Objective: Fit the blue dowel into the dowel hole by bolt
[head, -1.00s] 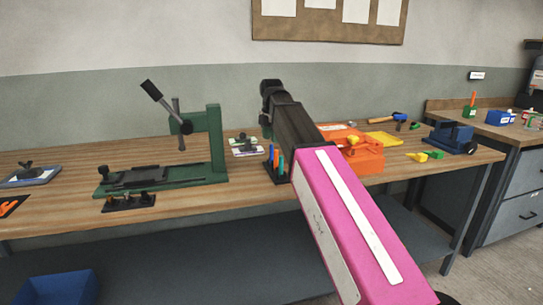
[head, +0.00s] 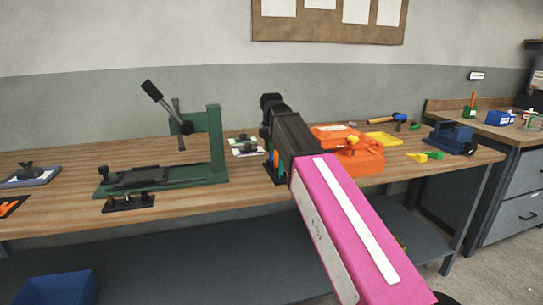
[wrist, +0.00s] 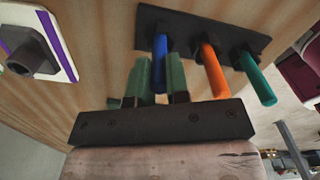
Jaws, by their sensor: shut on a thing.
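In the wrist view the blue dowel (wrist: 160,62) stands between the two green fingers of my gripper (wrist: 159,84), which is shut on it. The dowel's far end meets the black rack (wrist: 185,24); I cannot tell whether it is still seated there. An orange dowel (wrist: 214,72) and a teal dowel (wrist: 256,78) stand in the same rack, to the right of my gripper. In the head view the rack (head: 279,181) is partly hidden by my arm.
An orange block with yellow parts (head: 358,158) sits right of the rack. A green press (head: 215,145) with a lever stands to the left, and a small black fixture (head: 128,203) lies before it. A blue vise (head: 452,137) is at the right end. Bare bench shows left of the rack.

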